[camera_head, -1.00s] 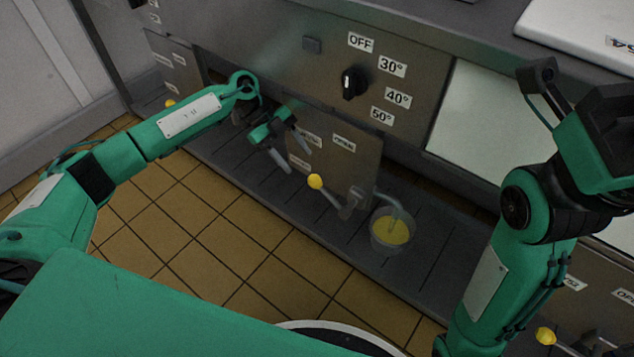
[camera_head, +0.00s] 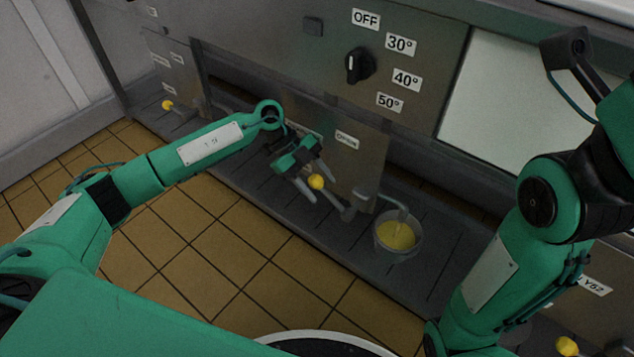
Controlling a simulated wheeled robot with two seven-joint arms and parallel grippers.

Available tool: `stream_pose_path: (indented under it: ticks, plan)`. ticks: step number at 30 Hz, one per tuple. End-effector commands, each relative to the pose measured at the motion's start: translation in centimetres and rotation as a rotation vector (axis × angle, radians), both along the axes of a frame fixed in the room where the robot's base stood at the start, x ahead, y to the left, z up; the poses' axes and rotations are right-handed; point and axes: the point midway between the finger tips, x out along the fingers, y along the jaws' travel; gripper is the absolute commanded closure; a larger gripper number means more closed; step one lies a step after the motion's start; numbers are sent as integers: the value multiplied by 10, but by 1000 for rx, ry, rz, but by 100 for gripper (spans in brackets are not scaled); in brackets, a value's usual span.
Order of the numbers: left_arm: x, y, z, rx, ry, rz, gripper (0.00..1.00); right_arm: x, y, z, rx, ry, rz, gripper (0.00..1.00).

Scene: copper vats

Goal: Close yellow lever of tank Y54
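A yellow-knobbed lever (camera_head: 316,181) sits low on the metal panel in the middle of the head view. Its metal arm runs down right to a spout. My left gripper (camera_head: 316,183) is open, with its fingers on either side of the yellow knob; I cannot tell whether they touch it. The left arm hides part of the panel and its labels, and the tank's name cannot be read here. My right arm comes in at the right; its gripper is not clearly visible.
A clear container (camera_head: 397,240) with yellow liquid stands under the spout. A black dial (camera_head: 359,66) with temperature labels is above. Other yellow knobs show at the far left (camera_head: 167,105) and bottom right (camera_head: 567,346). Tiled floor (camera_head: 200,245) is clear.

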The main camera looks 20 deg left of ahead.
Motion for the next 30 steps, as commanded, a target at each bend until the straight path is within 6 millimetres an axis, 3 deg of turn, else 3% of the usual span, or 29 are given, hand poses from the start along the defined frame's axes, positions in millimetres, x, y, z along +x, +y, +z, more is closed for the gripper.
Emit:
stream_pose_path:
  ticks: [1,7,20,30]
  plan:
    - [0,0,0,0,0,0,61,0,0,0,0,0,0,64]
    - [0,0,0,0,0,0,100,0,0,0,0,-1,0,64]
    - [1,4,-7,-77,32,2,100,0,-1,10,1,-5,3,64]
    - [4,12,-32,-297,111,3,100,6,-3,13,-4,13,-3,64]
